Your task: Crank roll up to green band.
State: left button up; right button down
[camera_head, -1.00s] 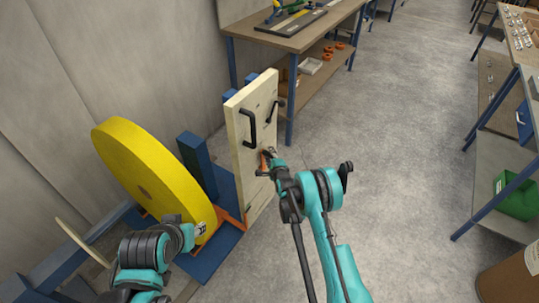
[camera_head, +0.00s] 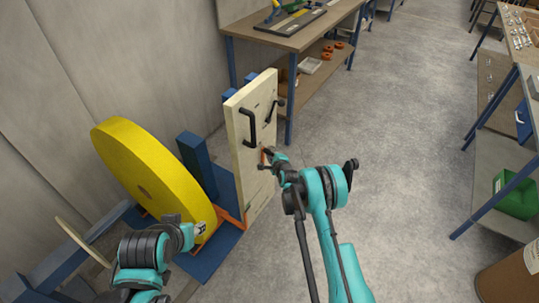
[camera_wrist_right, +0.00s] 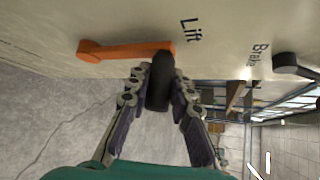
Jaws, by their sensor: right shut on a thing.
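The large yellow roll (camera_head: 150,170) stands upright on a blue base beside a pale panel (camera_head: 240,155). The orange crank (camera_head: 263,155) is on that panel. In the right wrist view the crank arm (camera_wrist_right: 125,50) reaches from its pivot to a black knob (camera_wrist_right: 158,90), next to the word "Lift". My right gripper (camera_head: 268,155) is shut around the knob, with one finger on each side in the wrist view (camera_wrist_right: 160,92). A small green mark (camera_head: 247,184) shows low on the panel. My left gripper (camera_head: 198,229) is by the roll's lower front edge; its fingers are unclear.
Two black handles (camera_head: 248,126) are on the panel. In the wrist view, a dark knob (camera_wrist_right: 290,66) is near the word "Brake". A workbench (camera_head: 290,35) stands behind, and shelving with a green bin (camera_head: 516,198) stands at right. The floor between is clear.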

jog(key=w+d+f+m+g+y, duration=0.1)
jog(key=w+d+m+g, duration=0.1)
jog(key=w+d, duration=0.2)
jog(key=shift+w+f+g, duration=0.25)
jog(key=shift+w+g, duration=0.15)
jog(key=shift+w, duration=0.05)
dwell(0.5)
jog(key=c, duration=1.4)
grip_release()
jog(key=shift+f, duration=0.1)
jog(key=shift+o, duration=0.4)
jog(key=shift+w+f, duration=0.1)
jog(key=shift+a, duration=0.1)
jog(key=v, duration=1.2)
